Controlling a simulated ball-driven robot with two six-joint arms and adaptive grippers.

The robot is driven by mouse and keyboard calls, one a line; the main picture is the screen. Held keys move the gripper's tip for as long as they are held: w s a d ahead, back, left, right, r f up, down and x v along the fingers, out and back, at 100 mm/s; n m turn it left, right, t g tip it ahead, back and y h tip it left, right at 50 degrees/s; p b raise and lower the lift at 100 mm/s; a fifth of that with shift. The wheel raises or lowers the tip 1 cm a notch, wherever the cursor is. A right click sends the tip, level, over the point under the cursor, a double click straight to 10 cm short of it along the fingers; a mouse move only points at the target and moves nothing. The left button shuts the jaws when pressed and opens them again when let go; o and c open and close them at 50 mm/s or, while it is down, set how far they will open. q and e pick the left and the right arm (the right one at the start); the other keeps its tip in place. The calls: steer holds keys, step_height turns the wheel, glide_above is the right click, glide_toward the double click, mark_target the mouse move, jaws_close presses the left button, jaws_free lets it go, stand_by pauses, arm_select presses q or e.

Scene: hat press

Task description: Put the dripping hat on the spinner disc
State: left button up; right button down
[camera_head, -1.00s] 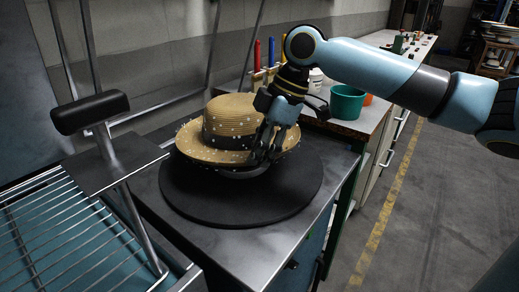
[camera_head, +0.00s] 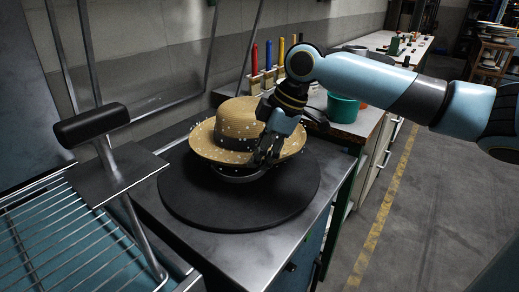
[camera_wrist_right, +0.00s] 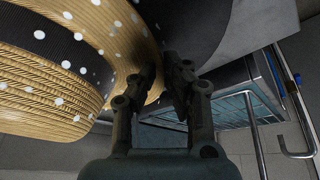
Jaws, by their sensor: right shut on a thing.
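The straw hat (camera_head: 237,118) has a dark band and is dotted with white drops. It is over the black spinner disc (camera_head: 240,205) on the metal bench. A dark round piece shows under the brim, between hat and disc. My right gripper (camera_head: 262,160) is shut on the hat's brim at its right front side. In the right wrist view the hat (camera_wrist_right: 60,95) fills the left, with its brim between the fingertips (camera_wrist_right: 165,75). I cannot tell whether the hat touches the piece below. My left gripper is not in view.
A black padded handle on a post (camera_head: 92,125) stands left of the disc, by a wire rack (camera_head: 70,245). Behind are brushes with coloured handles (camera_head: 269,60) and a green pot (camera_head: 342,106) on a side bench. The disc's front is clear.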

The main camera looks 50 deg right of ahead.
steer(key=m+h+p, duration=0.1)
steer(key=m+p, duration=0.1)
steer(key=p, duration=0.1)
glide_above(231, 203)
steer(key=s+d, duration=0.1)
steer(key=f, duration=0.1)
steer(key=shift+s+a+f+t, duration=0.1)
steer(key=shift+s+a+t, duration=0.15)
steer(key=shift+t, duration=0.15)
steer(key=shift+f, duration=0.15)
step_height(231, 203, down, 4)
steer(key=b, duration=0.4)
steer(key=shift+r+b, duration=0.25)
steer(key=shift+b, duration=0.05)
steer(key=shift+f, duration=1.3)
steer(key=c, duration=1.3)
jaws_free()
